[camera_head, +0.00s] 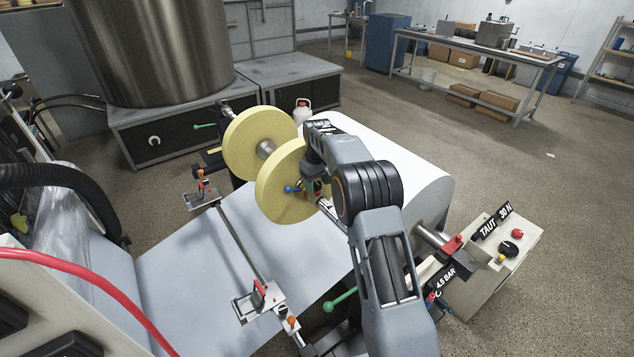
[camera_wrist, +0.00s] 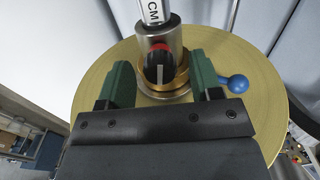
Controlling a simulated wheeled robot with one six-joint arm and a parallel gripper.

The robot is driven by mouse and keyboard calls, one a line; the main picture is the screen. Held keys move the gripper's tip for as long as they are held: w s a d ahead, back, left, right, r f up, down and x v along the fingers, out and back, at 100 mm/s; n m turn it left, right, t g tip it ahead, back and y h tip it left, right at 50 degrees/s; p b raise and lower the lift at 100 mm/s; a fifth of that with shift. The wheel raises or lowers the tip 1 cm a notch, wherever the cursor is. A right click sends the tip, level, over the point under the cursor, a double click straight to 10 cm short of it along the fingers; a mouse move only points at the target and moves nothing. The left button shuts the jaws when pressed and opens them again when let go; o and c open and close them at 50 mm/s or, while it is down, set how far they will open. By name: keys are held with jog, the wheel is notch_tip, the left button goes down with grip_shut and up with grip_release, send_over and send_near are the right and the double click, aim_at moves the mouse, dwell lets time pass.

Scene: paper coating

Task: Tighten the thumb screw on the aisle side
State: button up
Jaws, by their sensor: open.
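A dark knob with a white line and a red edge (camera_wrist: 159,66), apparently the thumb screw, sits on a metal collar (camera_wrist: 176,42) on a shaft marked CM. Behind it is a yellow disc (camera_wrist: 95,82), the nearer of two on the shaft in the head view (camera_head: 270,190). My gripper (camera_wrist: 160,84) is open, with one green finger on each side of the knob and a gap at both sides. In the head view my gripper (camera_head: 312,188) is in front of the near disc, and my arm hides the knob. Contact cannot be told.
A blue ball handle (camera_wrist: 237,84) sticks out just right of the right finger. The farther yellow disc (camera_head: 246,140) is up and left. A white paper roll (camera_head: 405,165) lies behind my arm. A control box (camera_head: 500,262) reading TAUT 30 N is at right.

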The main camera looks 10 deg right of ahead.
jog(key=c, duration=0.9)
jog(key=shift+m, duration=0.3)
jog(key=m+p, duration=0.1)
jog(key=m, duration=0.2)
jog(key=shift+r+m, duration=0.1)
jog(key=shift+m, duration=0.3)
jog(key=m, duration=0.4)
jog(key=shift+m+p, duration=0.3)
jog(key=shift+p, duration=0.05)
jog(key=m, duration=0.4)
jog(key=shift+m, duration=2)
